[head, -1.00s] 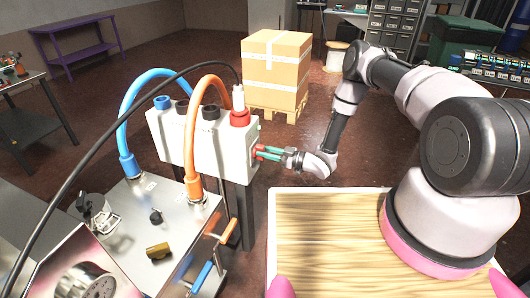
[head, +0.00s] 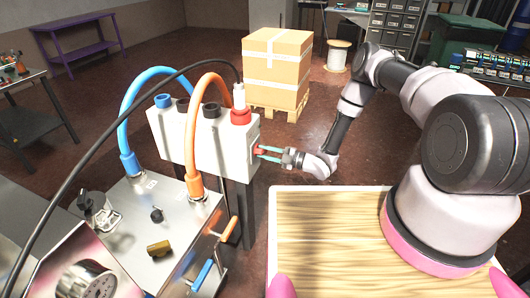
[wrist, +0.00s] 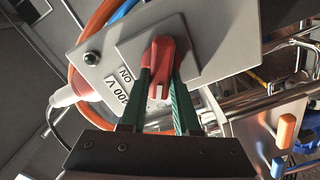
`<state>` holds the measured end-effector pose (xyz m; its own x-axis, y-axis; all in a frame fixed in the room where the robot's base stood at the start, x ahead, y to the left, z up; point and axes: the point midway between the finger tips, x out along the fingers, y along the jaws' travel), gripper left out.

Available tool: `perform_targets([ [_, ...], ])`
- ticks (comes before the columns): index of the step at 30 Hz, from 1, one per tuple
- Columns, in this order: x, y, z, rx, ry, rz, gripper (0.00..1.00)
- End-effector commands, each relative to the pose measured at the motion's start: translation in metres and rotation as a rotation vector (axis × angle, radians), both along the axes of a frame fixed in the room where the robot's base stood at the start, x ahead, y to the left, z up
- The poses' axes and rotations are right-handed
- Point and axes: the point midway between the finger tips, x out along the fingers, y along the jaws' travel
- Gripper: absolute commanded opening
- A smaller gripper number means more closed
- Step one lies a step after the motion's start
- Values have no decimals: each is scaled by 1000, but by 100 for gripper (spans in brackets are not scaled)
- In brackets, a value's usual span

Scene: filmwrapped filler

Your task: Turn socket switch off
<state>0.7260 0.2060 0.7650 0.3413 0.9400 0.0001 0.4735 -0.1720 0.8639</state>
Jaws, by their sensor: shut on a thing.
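The red switch handle (wrist: 162,62) sits on a grey plate on the side of the light grey socket box (head: 225,150). In the wrist view it stands between the two green fingers of my gripper (wrist: 161,85), which is shut on it. A label beside it (wrist: 118,85) reads "ON" and "100 V". In the head view my gripper (head: 264,152) reaches the right side of the box from the right, and only a little of the red handle (head: 259,150) shows. Part of the handle is hidden by the fingers.
Orange and blue lever handles (head: 203,276) stand at the bench's right edge. A wooden board (head: 320,230) lies front right. A carton (head: 276,70) stands behind.

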Motion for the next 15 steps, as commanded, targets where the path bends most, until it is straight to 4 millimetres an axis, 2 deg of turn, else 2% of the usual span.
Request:
perform_targets([
  [15, -2, 0, -5, -141, -386, 0, 0],
])
